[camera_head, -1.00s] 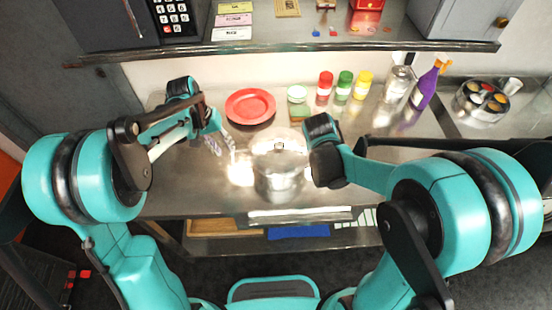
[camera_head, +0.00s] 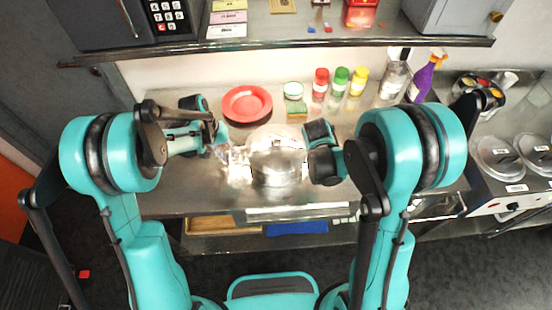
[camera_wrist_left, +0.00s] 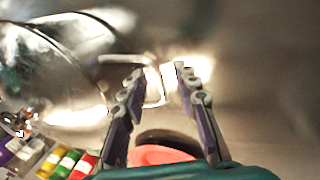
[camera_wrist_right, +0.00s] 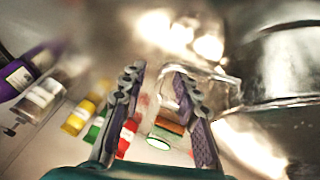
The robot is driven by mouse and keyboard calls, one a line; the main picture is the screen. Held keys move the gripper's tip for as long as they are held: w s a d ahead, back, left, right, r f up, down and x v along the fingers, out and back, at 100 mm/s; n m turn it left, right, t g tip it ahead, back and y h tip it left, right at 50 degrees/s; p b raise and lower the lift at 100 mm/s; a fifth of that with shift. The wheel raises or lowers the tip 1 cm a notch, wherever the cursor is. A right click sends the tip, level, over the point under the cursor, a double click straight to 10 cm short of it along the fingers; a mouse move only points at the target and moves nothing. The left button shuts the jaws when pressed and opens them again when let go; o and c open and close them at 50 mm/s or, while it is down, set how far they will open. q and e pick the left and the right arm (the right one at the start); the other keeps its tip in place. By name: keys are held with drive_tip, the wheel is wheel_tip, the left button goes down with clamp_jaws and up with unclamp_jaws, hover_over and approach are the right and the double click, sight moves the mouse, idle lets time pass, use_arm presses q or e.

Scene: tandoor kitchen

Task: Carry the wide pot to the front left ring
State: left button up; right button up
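The wide pot (camera_head: 277,168) is shiny metal, with a lid and side handles, and stands on the steel counter in the head view. My left gripper (camera_head: 226,152) is at its left side. In the left wrist view its fingers (camera_wrist_left: 158,75) are apart, with a wire handle (camera_wrist_left: 152,85) of the pot between or just beyond their tips. My right gripper (camera_head: 306,160) is at the pot's right side. In the right wrist view its fingers (camera_wrist_right: 160,75) are apart, and the other handle (camera_wrist_right: 225,90) overlaps one finger. Contact is unclear. The stove (camera_head: 515,200) is at the right; its front left round plate (camera_head: 497,158) shows.
A round spice container (camera_head: 473,88) stands at the back right.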

use_arm(q)
drive_tip(key=shift+d+f, duration=0.1)
drive_tip(key=shift+f, duration=0.3)
use_arm(e)
drive_tip(key=shift+w+d+f, duration=0.1)
drive_tip(key=shift+f, duration=0.3)
use_arm(q)
drive_tip(key=shift+c, duration=0.4)
use_arm(e)
drive_tip(key=shift+c, duration=0.4)
use_arm(q)
clamp_jaws()
use_arm(e)
clamp_jaws()
use_arm(q)
drive_tip(key=shift+r, duration=0.15)
use_arm(e)
drive_tip(key=shift+r, duration=0.15)
